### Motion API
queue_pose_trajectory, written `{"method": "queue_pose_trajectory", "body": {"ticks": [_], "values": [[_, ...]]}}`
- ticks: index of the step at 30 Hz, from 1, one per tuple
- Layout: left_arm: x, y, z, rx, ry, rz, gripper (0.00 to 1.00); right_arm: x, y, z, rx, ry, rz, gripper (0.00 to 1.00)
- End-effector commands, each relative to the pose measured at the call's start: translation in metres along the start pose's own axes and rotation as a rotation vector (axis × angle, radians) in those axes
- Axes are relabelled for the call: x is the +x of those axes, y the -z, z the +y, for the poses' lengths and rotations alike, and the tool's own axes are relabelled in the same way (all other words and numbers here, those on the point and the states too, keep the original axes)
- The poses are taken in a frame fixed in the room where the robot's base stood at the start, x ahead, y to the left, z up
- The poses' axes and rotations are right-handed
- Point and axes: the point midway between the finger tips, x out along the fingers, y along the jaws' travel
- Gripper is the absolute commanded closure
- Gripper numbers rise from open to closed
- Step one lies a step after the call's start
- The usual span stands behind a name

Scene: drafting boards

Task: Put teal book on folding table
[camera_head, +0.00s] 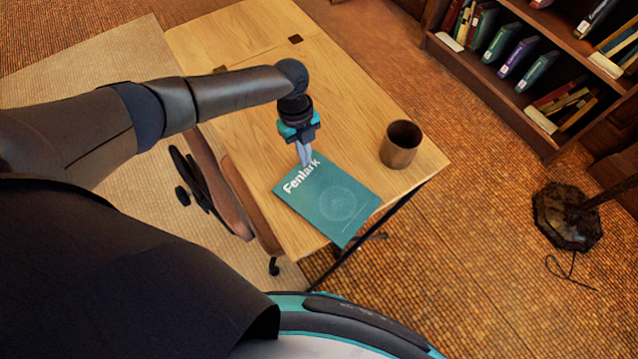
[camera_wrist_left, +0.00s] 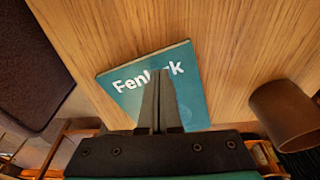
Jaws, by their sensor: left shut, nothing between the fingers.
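The teal book (camera_head: 338,207), with "Fenlark" on its cover, lies flat on the wooden folding table (camera_head: 360,120) near its front end. A corner of the book reaches the table's edge. My left gripper (camera_head: 304,163) points down over the book's lettered end, its fingers shut with nothing between them. In the left wrist view the shut fingers (camera_wrist_left: 158,85) cover part of the title on the book (camera_wrist_left: 195,95). Whether the fingertips touch the cover I cannot tell. My right gripper is not in view.
A brown cup (camera_head: 400,145) stands on the table to the right of the book. A chair (camera_head: 235,195) is at the table's left side. A bookshelf (camera_head: 530,70) and a dark floor stand base (camera_head: 566,216) are at the right. The table's far part is mostly clear.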

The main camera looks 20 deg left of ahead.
Motion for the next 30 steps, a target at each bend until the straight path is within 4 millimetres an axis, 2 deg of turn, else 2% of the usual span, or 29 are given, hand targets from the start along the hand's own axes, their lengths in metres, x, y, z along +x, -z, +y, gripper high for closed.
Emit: {"method": "queue_pose_trajectory", "body": {"ticks": [5,18,22,25,30], "values": [[0.001,0.012,-0.001,0.005,0.002,0.005,1.00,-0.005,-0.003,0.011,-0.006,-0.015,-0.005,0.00],[0.016,0.101,-0.001,0.006,0.002,0.006,1.00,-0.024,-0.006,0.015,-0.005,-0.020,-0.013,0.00],[0.020,0.121,0.000,0.004,0.002,0.005,1.00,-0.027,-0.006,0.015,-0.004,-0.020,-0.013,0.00],[0.032,0.116,0.000,-0.001,0.001,0.002,1.00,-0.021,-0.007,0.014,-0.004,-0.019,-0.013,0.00],[0.037,0.115,0.000,0.000,0.003,0.002,1.00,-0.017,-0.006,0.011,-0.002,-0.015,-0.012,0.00]]}}
